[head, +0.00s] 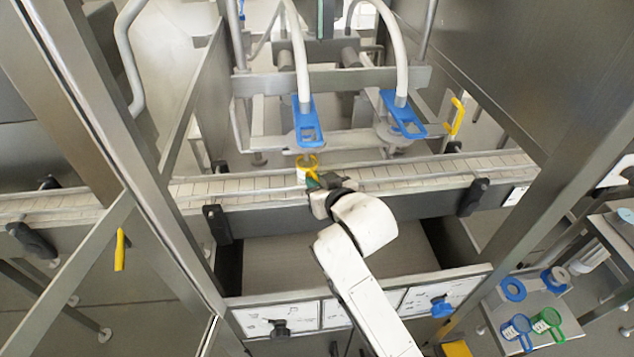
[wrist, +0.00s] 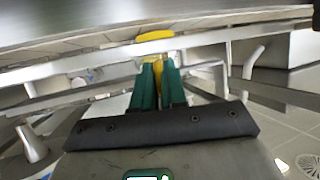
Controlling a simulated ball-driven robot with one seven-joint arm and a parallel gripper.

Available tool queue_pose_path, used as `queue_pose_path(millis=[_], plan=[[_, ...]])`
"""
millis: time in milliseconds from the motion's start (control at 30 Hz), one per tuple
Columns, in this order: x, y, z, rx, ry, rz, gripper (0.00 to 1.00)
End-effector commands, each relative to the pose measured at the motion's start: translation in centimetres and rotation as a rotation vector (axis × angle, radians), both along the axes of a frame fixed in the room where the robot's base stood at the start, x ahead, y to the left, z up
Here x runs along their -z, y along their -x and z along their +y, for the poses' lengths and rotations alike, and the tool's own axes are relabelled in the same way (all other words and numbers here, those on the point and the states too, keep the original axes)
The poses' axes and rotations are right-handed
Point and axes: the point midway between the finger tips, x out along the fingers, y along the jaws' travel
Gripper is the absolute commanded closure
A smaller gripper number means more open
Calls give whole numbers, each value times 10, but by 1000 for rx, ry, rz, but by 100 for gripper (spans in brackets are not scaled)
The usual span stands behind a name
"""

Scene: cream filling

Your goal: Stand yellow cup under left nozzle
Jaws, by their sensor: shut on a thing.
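The yellow cup (head: 306,161) is upright at the conveyor, below the left nozzle (head: 307,122), which has a blue handle. In the wrist view the yellow cup (wrist: 155,37) shows between and beyond the green fingertips, with its rim uppermost. My gripper (head: 318,180) is shut on the cup from the near side; it also shows in the wrist view (wrist: 160,82). The right nozzle (head: 402,115), also blue-handled, has no cup under it. Whether the cup's base touches the belt is hidden.
The conveyor (head: 420,172) runs left to right with metal guide rails. Steel frame posts stand on both sides of my arm.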

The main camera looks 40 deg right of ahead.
Motion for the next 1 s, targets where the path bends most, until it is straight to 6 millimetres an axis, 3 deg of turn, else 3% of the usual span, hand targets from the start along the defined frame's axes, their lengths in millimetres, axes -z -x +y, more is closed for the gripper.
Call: queue_pose_path(millis=[333, 367, 667, 1000], plan=[[2, 1, 0, 0, 0, 0, 100], [2, 1, 0, 0, 0, 0, 86], [2, 1, 0, 0, 0, 0, 58], [1, 6, 1, 0, -1, 2, 58]])
